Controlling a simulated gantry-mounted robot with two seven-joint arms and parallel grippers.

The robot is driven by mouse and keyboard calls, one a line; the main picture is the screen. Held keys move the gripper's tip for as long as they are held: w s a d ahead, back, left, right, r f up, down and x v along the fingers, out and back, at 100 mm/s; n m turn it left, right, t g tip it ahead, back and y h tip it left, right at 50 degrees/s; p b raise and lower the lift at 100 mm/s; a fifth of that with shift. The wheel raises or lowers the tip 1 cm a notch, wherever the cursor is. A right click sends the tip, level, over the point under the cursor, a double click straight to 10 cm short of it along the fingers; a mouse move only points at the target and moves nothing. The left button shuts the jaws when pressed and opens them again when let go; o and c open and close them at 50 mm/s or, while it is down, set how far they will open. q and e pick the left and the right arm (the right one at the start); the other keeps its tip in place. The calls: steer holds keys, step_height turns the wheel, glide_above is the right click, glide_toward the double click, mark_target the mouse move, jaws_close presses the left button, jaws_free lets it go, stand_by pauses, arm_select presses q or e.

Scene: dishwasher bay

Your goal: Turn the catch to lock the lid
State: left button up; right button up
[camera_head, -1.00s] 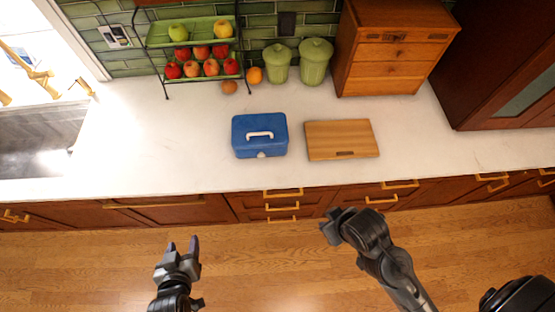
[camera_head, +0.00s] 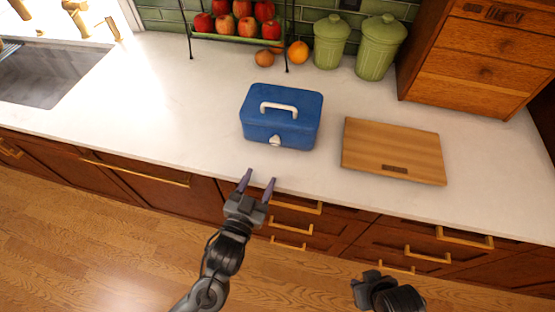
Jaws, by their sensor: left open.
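A blue box (camera_head: 258,128) with a closed lid (camera_head: 300,101) and a white handle (camera_head: 279,108) sits on the white counter. Its small white catch (camera_head: 275,141) is on the front face, low and near the middle. Which way the catch is turned is too small to tell. My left gripper (camera_head: 257,182) is open and empty, in front of the box and apart from it, its fingers pointing toward the counter edge below the catch. My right gripper (camera_head: 367,277) is at the bottom right, away from the box; its fingers do not show clearly.
A wooden board (camera_head: 395,148) lies right of the box. Green canisters (camera_head: 376,50), an orange (camera_head: 298,52) and a fruit rack (camera_head: 237,38) stand behind. A wooden drawer chest (camera_head: 480,62) is at the back right. The counter (camera_head: 165,105) left of the box is clear.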

mark_target(274, 143)
arm_select(q)
steer(key=shift+w+a+f+b, duration=0.1)
steer(key=shift+w+f+b, duration=0.05)
steer(key=shift+w+b, duration=0.3)
steer(key=b+x, duration=0.1)
steer(key=x, duration=0.9)
steer(key=shift+w+d+r, duration=0.2)
steer(key=shift+w+r, duration=0.05)
steer(key=shift+w, duration=0.1)
arm_select(e)
step_height(274, 143, down, 3)
steer(key=shift+f, duration=0.1)
arm_select(q)
steer(key=shift+c, duration=0.3)
steer(key=c, duration=1)
arm_select(e)
steer(key=shift+a, duration=0.1)
